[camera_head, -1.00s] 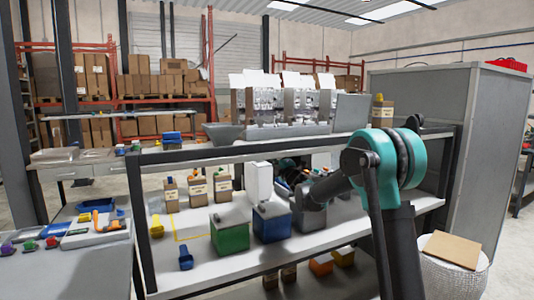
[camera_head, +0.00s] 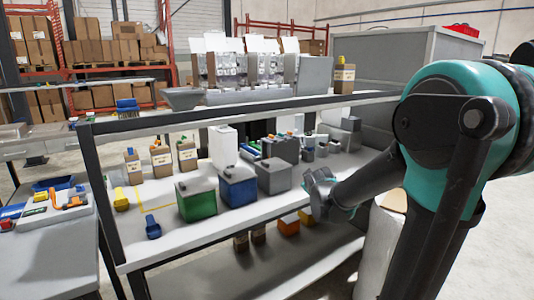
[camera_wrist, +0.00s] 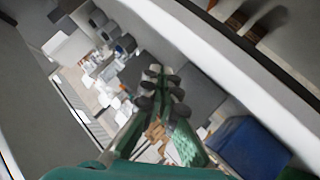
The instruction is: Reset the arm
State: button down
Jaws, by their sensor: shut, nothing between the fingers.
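My gripper (camera_wrist: 160,88) is shut and empty, with its dark fingertip pads close together in the wrist view. In the camera_head view my teal and dark grey arm reaches in from the right, and its far end is beside the shelf's front edge, right of the grey bin (camera_head: 273,176). The fingers are not clear in that view. The blue bin (camera_head: 237,187) and the green bin (camera_head: 196,200) stand left of the grey bin. The blue bin also shows at the lower right of the wrist view (camera_wrist: 255,150).
A shelf post (camera_head: 104,198) and the upper shelf (camera_head: 250,109) frame the row. Small brown cartons (camera_head: 160,160), a white container (camera_head: 222,146) and a yellow scoop (camera_head: 121,199) stand on the lower shelf. A side table (camera_head: 50,255) is at left, a grey cabinet (camera_head: 385,62) at right.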

jog(key=s+d+f+m+g, duration=0.1)
jog(key=s+f+m+g, duration=0.1)
jog(key=s+f, duration=0.4)
jog(key=s+d+f+m+g, duration=0.1)
jog(key=s+f, duration=0.4)
jog(key=s, duration=0.9)
jog(key=s+d+f+m+g+y, duration=0.1)
jog(key=s+f+m+g, duration=0.3)
jog(key=s, duration=0.6)
notch_tip(320, 180, down, 3)
jog(key=shift+r+g, duration=0.15)
jog(key=shift+g, duration=0.55)
jog(key=shift+s, duration=0.1)
